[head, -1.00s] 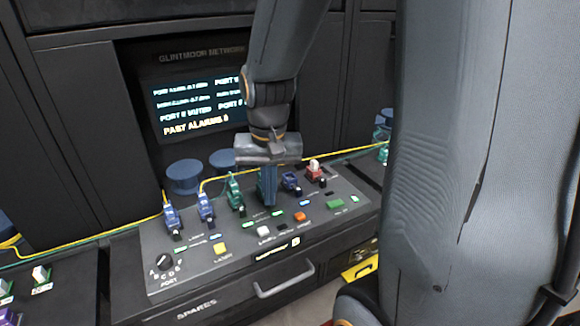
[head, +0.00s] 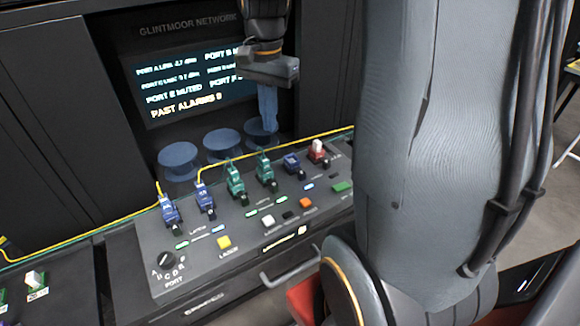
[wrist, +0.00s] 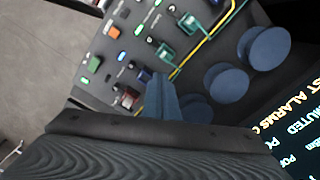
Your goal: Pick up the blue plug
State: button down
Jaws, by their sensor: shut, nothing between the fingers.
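Two blue plugs, a left one (head: 170,212) and a right one (head: 204,199), stand in the left of the sloped panel (head: 205,265) in the head view, each with a yellow cable. A small dark blue piece (head: 291,163) sits further right; I cannot tell whether it is a plug or an empty socket. Two green plugs, one left (head: 235,181) and one right (head: 265,171), stand between. My gripper (head: 268,118) points down, shut and empty, above and behind the panel's right half. Its blue fingers also show in the wrist view (wrist: 161,98), apart from the plugs.
Round blue discs (head: 178,154) stand behind the panel, below a lit screen (head: 190,90). A yellow cable (head: 290,141) runs along the panel's back edge. A red piece with a white top (head: 317,150) stands at the right.

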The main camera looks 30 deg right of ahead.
jog(key=shift+f, duration=0.4)
jog(key=c, duration=1.6)
grip_release()
jog(key=shift+a, duration=0.1)
jog(key=shift+o, duration=0.8)
jog(key=shift+a, duration=0.3)
jog(key=m+y, duration=0.4)
jog(key=m, duration=0.2)
send_near(201, 183)
jog(key=shift+x, duration=4.6)
